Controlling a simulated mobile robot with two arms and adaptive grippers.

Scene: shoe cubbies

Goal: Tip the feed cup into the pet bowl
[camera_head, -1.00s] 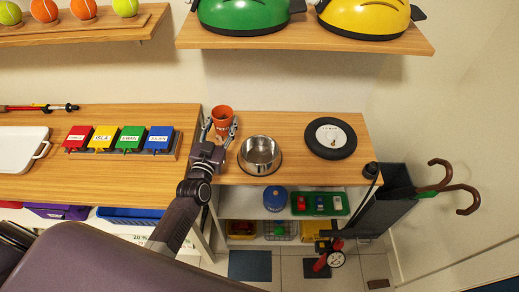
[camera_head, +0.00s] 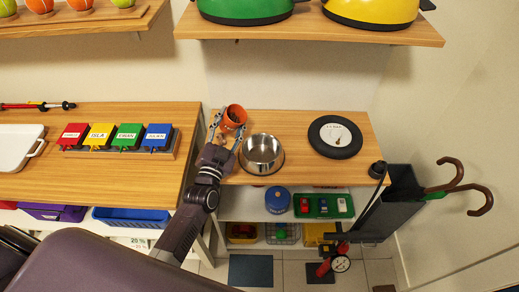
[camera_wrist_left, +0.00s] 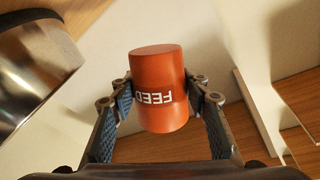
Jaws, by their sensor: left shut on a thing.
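The orange-red feed cup (camera_head: 233,118) is held between the fingers of my left gripper (camera_head: 229,124), at the left end of the right-hand wooden top. Its mouth shows in the head view with brown contents inside, and it leans a little to the right. In the left wrist view the cup (camera_wrist_left: 157,88) shows its "FEED" label upside down, with a finger on each side. The steel pet bowl (camera_head: 262,154) stands upright on the wooden top, right of the cup and nearer to me. Part of the bowl (camera_wrist_left: 30,65) shows at upper left in the wrist view. My right gripper is not in view.
Red, yellow, green and blue labelled boxes (camera_head: 114,137) stand on the left top. A shelf (camera_head: 300,31) with green and yellow helmets is above. A dark umbrella stand (camera_head: 395,205) is at right.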

